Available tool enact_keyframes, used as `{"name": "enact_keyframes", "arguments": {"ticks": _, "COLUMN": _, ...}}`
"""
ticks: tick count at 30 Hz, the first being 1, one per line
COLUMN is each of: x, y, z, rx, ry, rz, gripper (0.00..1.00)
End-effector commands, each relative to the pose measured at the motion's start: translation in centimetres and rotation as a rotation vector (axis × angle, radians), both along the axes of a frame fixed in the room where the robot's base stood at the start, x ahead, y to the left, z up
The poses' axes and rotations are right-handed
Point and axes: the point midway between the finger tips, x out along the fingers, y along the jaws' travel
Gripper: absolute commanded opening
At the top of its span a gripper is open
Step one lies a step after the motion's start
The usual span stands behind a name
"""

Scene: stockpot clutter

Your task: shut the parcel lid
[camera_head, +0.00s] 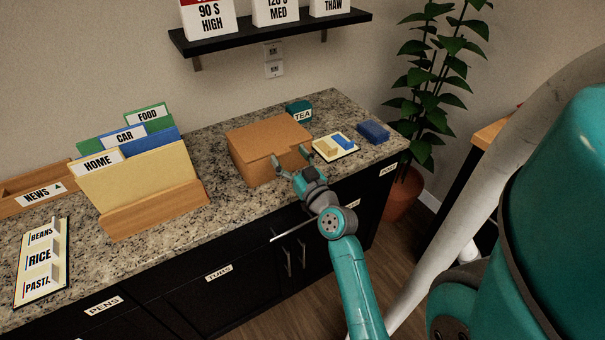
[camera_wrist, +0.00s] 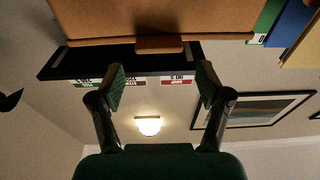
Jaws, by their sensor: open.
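The parcel is a brown cardboard box (camera_head: 252,168) on the granite counter. Its lid (camera_head: 262,135) lies across the top and looks nearly flat in the head view; I cannot tell if it is fully down. My gripper (camera_head: 290,160) is at the parcel's front, toward its right side, with its fingers spread and nothing between them. In the wrist view the parcel (camera_wrist: 150,18) fills the top, with a small brown tab (camera_wrist: 160,44) at its edge. My gripper (camera_wrist: 161,86) is open below that tab, apart from it in the picture. My gripper hides part of the parcel's front.
A teal tea box (camera_head: 299,108) stands behind the parcel. A cream tray (camera_head: 334,156) with small blocks and a blue block (camera_head: 373,131) are to its right. A wooden file holder (camera_head: 155,211) is to its left. A dark shelf (camera_head: 270,35) is on the wall above.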

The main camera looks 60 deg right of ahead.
Motion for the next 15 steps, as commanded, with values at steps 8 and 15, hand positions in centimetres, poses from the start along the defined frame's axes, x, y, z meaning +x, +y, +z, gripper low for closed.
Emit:
{"name": "enact_keyframes", "arguments": {"ticks": 8, "x": -4.2, "y": 2.5, "z": -0.8, "rx": 0.002, "ry": 0.002, "rz": -0.001, "gripper": 0.77}}
{"name": "enact_keyframes", "arguments": {"ticks": 15, "x": -6.3, "y": 3.8, "z": -1.2, "rx": 0.001, "ry": 0.002, "rz": -0.001, "gripper": 0.77}}
